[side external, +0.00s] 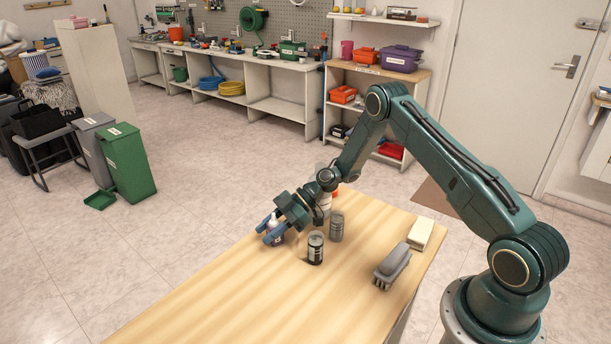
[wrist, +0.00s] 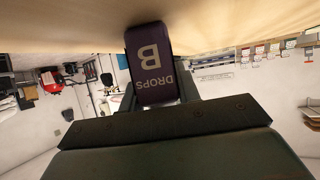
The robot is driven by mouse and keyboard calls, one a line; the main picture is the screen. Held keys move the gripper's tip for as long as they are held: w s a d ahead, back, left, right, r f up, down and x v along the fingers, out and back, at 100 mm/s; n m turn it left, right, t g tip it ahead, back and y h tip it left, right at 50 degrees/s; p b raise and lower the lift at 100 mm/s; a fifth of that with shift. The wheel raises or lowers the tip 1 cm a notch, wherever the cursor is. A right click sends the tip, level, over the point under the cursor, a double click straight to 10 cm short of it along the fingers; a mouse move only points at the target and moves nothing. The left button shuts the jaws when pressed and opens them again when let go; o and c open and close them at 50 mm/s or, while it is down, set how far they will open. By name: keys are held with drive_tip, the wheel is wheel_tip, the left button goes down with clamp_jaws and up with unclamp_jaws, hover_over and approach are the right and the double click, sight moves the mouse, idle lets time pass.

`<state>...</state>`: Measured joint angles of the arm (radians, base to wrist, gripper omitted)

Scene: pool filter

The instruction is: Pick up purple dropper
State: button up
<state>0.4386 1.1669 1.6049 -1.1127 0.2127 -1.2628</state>
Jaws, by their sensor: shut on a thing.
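The purple dropper (wrist: 151,64) shows in the wrist view, with "DROPS B" reading upside down on its side. It sits between the fingers of my gripper (wrist: 152,98), which is shut on it. In the side view my gripper (side external: 270,232) is at the left edge of the wooden table, closed around the small dropper (side external: 276,238), with its pale top and dark purple body partly covered by the fingers. The dropper is at or just above the table top; I cannot tell if it touches.
A dark can with a pale label (side external: 315,248) and a grey can (side external: 336,227) stand close to the right of my gripper. A white and orange bottle (side external: 325,203) is behind. A grey brush (side external: 392,267) and a cream block (side external: 420,233) lie at right. The table's front (side external: 240,310) is clear.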

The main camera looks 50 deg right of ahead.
sight(269, 225)
drive_tip(key=shift+r, duration=0.1)
wheel_tip(269, 225, up, 20)
idle(1.0)
idle(0.6)
drive_tip(key=s+d+f, duration=0.4)
drive_tip(key=s+d, duration=0.3)
drive_tip(key=d, duration=0.1)
drive_tip(key=s+d+f, duration=0.4)
drive_tip(key=s+d, duration=0.3)
drive_tip(key=d, duration=0.1)
drive_tip(key=shift+f, duration=0.25)
drive_tip(key=shift+f+h, duration=0.1)
drive_tip(key=shift+h, duration=0.3)
